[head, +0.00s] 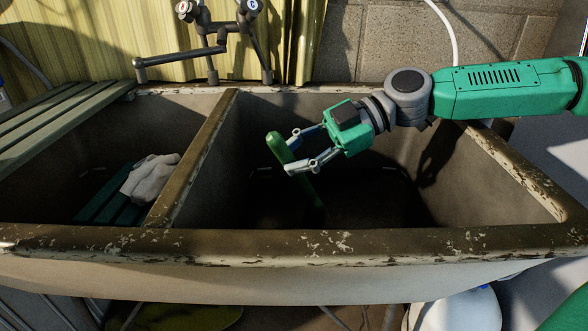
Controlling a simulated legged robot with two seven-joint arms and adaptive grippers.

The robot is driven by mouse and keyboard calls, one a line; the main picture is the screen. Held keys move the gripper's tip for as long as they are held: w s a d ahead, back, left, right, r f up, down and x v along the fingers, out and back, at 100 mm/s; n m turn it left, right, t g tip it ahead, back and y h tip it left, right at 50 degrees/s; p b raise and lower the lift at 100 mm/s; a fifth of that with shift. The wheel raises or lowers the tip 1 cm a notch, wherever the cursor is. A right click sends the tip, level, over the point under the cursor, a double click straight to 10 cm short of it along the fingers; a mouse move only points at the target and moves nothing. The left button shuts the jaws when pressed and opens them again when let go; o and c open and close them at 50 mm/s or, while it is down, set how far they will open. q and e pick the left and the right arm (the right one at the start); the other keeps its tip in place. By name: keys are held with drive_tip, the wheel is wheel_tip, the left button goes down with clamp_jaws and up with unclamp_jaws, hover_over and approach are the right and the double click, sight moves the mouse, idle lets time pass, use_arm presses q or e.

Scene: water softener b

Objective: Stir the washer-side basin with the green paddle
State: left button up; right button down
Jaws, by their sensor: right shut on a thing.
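The green paddle (276,147) is held in my right gripper (290,152), which is shut on its upper part. The paddle tilts, its top leaning to the left and its lower end running down into the dark right basin (470,190). The lower end is in shadow, so I cannot tell whether it touches the bottom or any water. My right arm comes in from the right over that basin. My left gripper is not in view.
A divider (195,155) separates the left basin, which holds a whitish cloth (151,178) on a dark green slatted piece. A slatted board (60,125) lies over the left end. A faucet (208,45) stands behind. The worn front rim (330,242) runs across.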

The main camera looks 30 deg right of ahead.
drive_tip(key=shift+w+d+f+b, duration=0.15)
drive_tip(key=shift+w+b, duration=0.15)
drive_tip(key=shift+w, duration=0.2)
drive_tip(key=shift+w+a+f+b, duration=0.15)
drive_tip(key=shift+w+b, duration=0.1)
drive_tip(key=shift+w, duration=0.2)
drive_tip(key=shift+w+d+r, duration=0.15)
drive_tip(key=shift+w+a+r+b, duration=0.1)
drive_tip(key=shift+w+a, duration=0.1)
drive_tip(key=shift+a, duration=1.15)
drive_tip(key=shift+w+a+f+b, duration=0.15)
drive_tip(key=shift+w+a, duration=0.1)
drive_tip(key=shift+a, duration=1.15)
drive_tip(key=shift+w+a+r+b, duration=0.1)
drive_tip(key=shift+w+a+r, duration=0.1)
drive_tip(key=shift+a, duration=1.15)
drive_tip(key=shift+r, duration=0.1)
use_arm(q)
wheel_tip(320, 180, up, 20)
drive_tip(key=p, duration=2.2)
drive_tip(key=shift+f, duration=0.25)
use_arm(e)
wheel_tip(320, 180, up, 32)
